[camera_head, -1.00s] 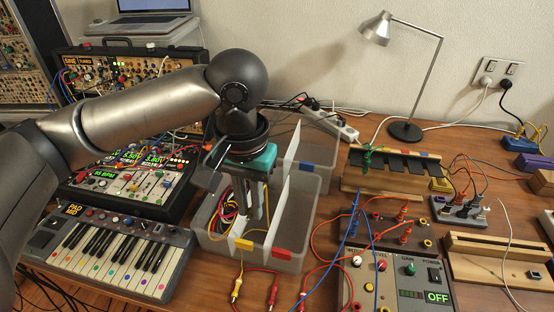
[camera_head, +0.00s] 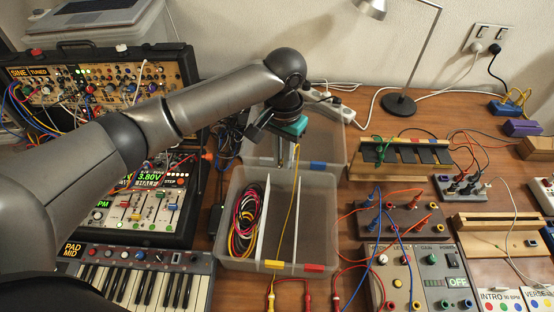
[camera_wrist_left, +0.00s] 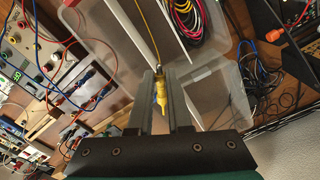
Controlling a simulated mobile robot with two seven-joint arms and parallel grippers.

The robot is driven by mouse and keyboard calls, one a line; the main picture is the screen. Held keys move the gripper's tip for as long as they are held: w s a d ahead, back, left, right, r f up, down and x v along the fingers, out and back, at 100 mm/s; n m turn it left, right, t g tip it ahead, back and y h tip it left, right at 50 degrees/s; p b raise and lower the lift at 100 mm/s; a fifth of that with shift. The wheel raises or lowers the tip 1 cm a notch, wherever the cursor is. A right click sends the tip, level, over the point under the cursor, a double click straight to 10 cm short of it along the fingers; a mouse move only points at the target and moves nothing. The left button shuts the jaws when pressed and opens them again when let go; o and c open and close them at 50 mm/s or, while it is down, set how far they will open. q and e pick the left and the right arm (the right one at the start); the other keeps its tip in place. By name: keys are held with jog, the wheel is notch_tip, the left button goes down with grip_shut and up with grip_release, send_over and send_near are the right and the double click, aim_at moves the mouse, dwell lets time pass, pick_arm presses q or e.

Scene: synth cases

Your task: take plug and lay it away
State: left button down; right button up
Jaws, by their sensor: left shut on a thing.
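My left gripper (camera_head: 285,160) is shut on a yellow plug (camera_wrist_left: 161,92), which shows between its fingers in the wrist view. A thin yellow cable (camera_head: 291,205) runs from the gripper down across the front clear bin (camera_head: 224,217) and over its front wall. The gripper is above the area between that bin and a second clear bin (camera_head: 334,141) behind it. The front bin's left compartment holds coiled cables (camera_head: 245,218); its right part looks empty. The fingertips are small in the head view, and the plug is hard to make out there. My right gripper is out of view.
A keyboard (camera_head: 150,281) and synth panels stand at left. At right are a plug rack (camera_head: 405,155), a wooden slotted stand (camera_head: 500,232), a control box (camera_head: 420,275) and loose wires. A lamp (camera_head: 400,103) stands at the back. Yellow and red labels mark the front bin's wall.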

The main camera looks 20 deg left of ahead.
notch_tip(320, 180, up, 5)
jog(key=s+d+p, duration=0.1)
jog(key=p, duration=0.3)
pick_arm(q)
notch_tip(320, 180, down, 12)
jog(key=m+b, duration=0.2)
jog(key=b, duration=0.4)
jog(key=shift+a+m, duration=0.4)
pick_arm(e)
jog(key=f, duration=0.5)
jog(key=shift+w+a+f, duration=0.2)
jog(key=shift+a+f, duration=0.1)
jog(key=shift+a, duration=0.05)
pick_arm(q)
jog(key=shift+s, duration=0.1)
jog(key=c, duration=0.8)
grip_release()
jog(key=shift+o, duration=0.2)
notch_tip(320, 180, up, 15)
jog(key=p, duration=0.3)
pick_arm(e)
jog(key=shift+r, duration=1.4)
